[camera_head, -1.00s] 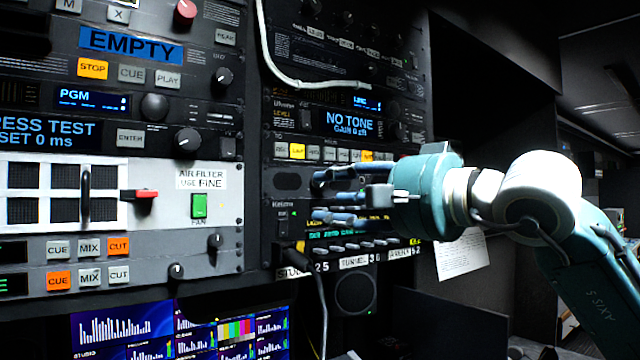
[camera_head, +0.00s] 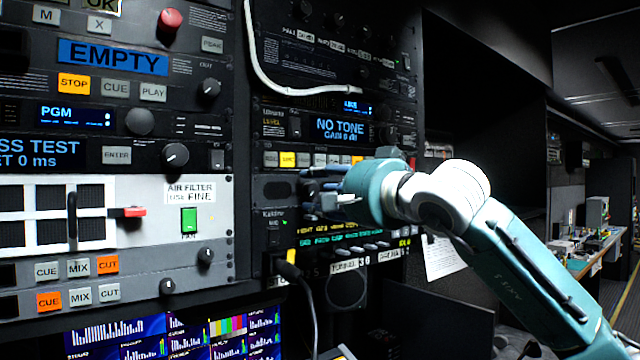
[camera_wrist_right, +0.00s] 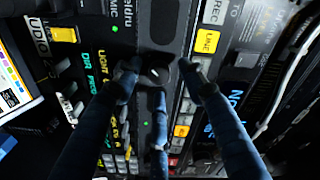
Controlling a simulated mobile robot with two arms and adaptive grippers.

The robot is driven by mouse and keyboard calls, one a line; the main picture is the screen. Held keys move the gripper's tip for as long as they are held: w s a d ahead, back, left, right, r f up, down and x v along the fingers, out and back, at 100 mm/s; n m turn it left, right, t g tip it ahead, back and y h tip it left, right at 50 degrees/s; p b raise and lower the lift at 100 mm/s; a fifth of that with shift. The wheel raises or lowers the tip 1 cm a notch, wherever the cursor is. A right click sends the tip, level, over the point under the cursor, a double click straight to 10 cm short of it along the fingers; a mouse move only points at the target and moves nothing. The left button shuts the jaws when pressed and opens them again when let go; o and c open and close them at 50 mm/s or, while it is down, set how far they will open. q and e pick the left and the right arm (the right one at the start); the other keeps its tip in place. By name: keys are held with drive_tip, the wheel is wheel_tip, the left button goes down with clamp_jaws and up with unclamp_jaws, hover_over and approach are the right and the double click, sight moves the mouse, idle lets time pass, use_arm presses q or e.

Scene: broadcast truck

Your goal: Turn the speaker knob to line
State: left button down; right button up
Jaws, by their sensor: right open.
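A small dark round knob (camera_wrist_right: 157,73) sits on the rack panel between my right fingers in the wrist view; I take it as the speaker knob. A light mark shows on its face, but its setting is hard to tell. My right gripper (camera_wrist_right: 159,78) is open, its blue fingertips spread around the knob, with contact unclear. In the head view the right gripper (camera_head: 318,196) reaches the panel from the right, and its hand hides most of the knob area. A lit yellow button marked LINE (camera_wrist_right: 207,42) is close by in the wrist view. My left gripper is not seen.
A display reading NO TONE (camera_head: 339,130) is above the hand. A dark cable plug (camera_head: 288,270) juts out below it, and a white cable (camera_head: 262,75) hangs above. A red handle (camera_head: 134,212) sticks out left. Open space lies right of the rack.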

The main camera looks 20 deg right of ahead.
drive_tip(key=shift+w, duration=0.1)
drive_tip(key=shift+c, duration=0.2)
clamp_jaws()
